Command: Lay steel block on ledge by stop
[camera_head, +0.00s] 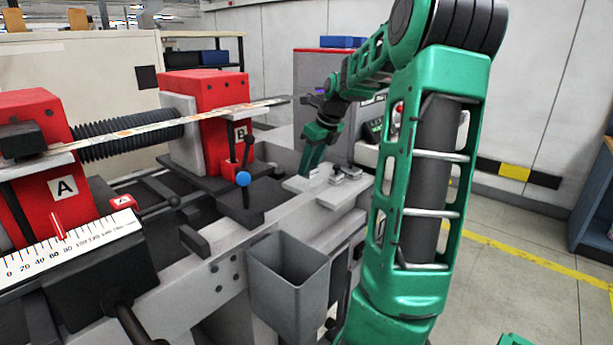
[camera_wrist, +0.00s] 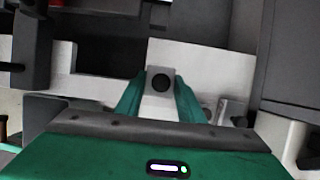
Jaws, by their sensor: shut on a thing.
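My gripper (camera_wrist: 160,88) has its two green fingers shut on a small pale steel block (camera_wrist: 159,72) with a round dark spot on its face. In the head view my gripper (camera_head: 308,166) points down at the pale ledge (camera_head: 335,196) on the right part of the machine. The ledge also shows behind the block in the wrist view (camera_wrist: 212,68). I cannot tell whether the block touches the ledge. Small metal pieces (camera_head: 346,174) stand on the ledge right of my gripper; which of them is the stop is unclear.
A grey open bin (camera_head: 290,285) hangs on the machine's front below the ledge. The red B housing (camera_head: 205,125) and a lever with a blue knob (camera_head: 243,179) stand left of my gripper. A long flat strip (camera_head: 150,128) runs across the red housings.

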